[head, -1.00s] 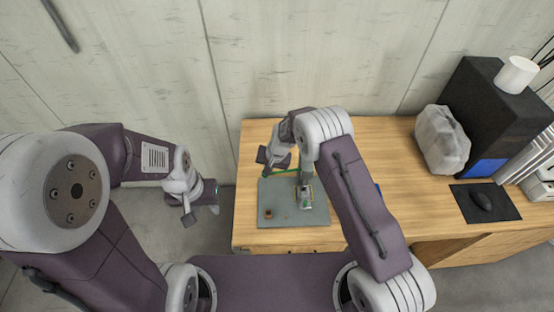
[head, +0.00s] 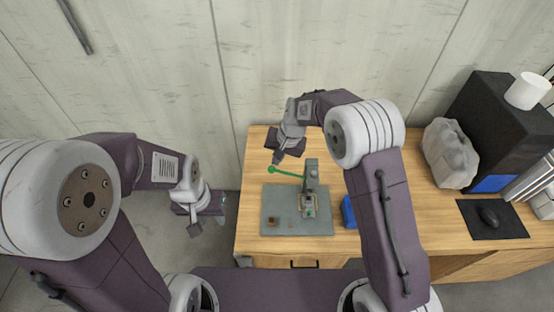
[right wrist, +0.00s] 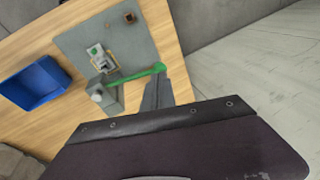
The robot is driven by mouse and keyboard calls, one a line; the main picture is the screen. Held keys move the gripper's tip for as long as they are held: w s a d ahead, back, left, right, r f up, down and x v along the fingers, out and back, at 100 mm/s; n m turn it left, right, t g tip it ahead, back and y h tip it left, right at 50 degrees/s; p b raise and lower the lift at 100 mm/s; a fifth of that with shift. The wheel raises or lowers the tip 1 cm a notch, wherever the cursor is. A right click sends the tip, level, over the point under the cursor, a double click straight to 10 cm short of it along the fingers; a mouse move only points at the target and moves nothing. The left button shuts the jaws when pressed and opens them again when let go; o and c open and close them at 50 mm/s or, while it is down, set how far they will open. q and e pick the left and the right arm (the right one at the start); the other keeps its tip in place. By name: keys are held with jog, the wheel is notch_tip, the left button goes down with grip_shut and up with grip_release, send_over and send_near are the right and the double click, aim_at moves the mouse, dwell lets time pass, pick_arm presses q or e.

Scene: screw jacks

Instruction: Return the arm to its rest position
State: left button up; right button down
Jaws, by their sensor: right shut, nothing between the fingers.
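My right gripper (head: 276,159) is shut and empty, above the table near the lever's far end. In the right wrist view its fingers (right wrist: 157,88) appear close to the lever's tip; I cannot tell the gap. My left gripper (head: 195,230) hangs left of the table; its jaws are too unclear to read.
A blue bin (head: 348,212) stands right of the mat, partly hidden by my right arm. A small brown piece (head: 273,221) lies on the mat. A black speaker-like box (head: 500,125), a pale lumpy object (head: 449,153) and a mouse (head: 488,216) are at the right.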

pick_arm(q)
jog(key=shift+s+d+r, duration=0.1)
jog(key=shift+s+d, duration=0.05)
jog(key=shift+s, duration=0.05)
pick_arm(e)
jog(key=shift+s+d+r, duration=0.15)
jog(key=shift+s, duration=0.05)
pick_arm(q)
jog(key=shift+w, duration=0.1)
pick_arm(e)
jog(key=shift+w, duration=0.1)
